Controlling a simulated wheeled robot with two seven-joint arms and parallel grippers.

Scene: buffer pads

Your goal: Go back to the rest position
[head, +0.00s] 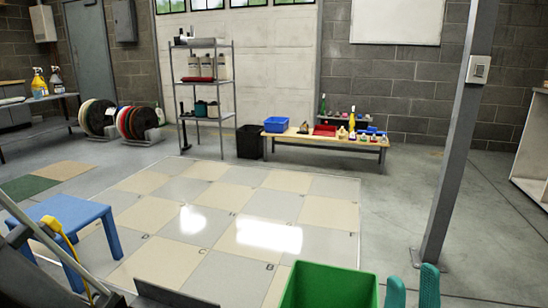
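My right gripper (412,291) shows at the bottom edge of the head view as two upright teal fingertips with a gap between them. It is open, and nothing shows between the tips. It is just right of a green bin in the picture. The rest of this gripper is below the frame. My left gripper is not in view. Round buffer pads stand upright in racks at the back left: a set with a pale front pad (101,117) and a set with red and dark pads (133,122).
The green bin (330,287) is close at bottom centre. A blue stool (70,213) stands at left by a yellow-handled pole (53,228). A grey post (455,150) rises at right. A low bench (350,143) and a shelf stand behind. The checkered floor (240,205) is clear.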

